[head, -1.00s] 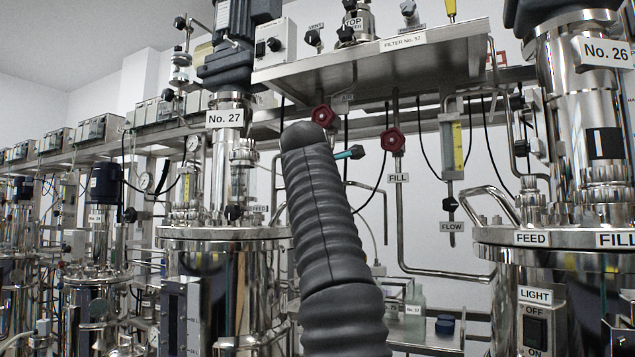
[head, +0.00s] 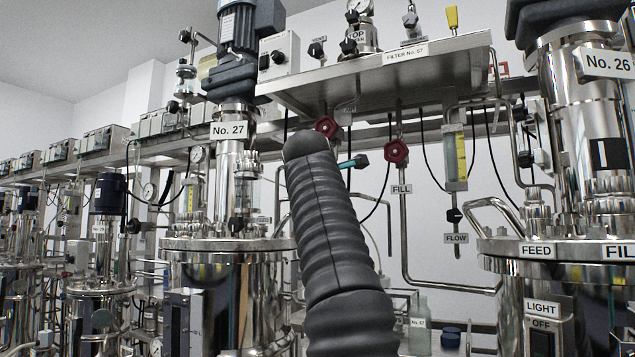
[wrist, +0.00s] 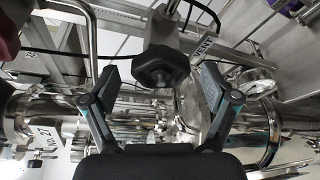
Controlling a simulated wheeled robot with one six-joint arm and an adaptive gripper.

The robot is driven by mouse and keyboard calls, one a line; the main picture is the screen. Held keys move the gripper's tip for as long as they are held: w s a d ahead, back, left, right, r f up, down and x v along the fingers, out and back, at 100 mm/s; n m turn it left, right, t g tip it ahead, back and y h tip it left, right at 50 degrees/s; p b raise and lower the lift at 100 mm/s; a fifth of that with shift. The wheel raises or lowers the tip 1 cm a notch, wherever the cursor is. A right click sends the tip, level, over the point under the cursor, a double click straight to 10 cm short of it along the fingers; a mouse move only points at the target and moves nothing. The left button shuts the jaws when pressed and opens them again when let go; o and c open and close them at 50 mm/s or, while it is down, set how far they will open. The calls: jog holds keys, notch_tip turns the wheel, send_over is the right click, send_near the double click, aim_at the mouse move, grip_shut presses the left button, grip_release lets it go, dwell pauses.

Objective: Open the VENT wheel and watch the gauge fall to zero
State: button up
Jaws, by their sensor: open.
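My gripper (wrist: 160,85) is open, with one finger on each side of the wheel's lower part; I see no clear contact. In the head view a black knob (head: 316,49) by a small VENT label sits on the upper shelf; I cannot tell if it is the same wheel.
Red wheels, one (head: 326,127) behind my arm's top and one marked FILL (head: 396,151), are close by. The steel shelf (head: 440,66) overhangs. Vessel No. 27 (head: 229,130) stands left, No. 26 (head: 608,62) right. Pipes and hoses crowd the space.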

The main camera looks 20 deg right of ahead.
jog(key=v, duration=1.1)
jog(key=shift+f, duration=0.15)
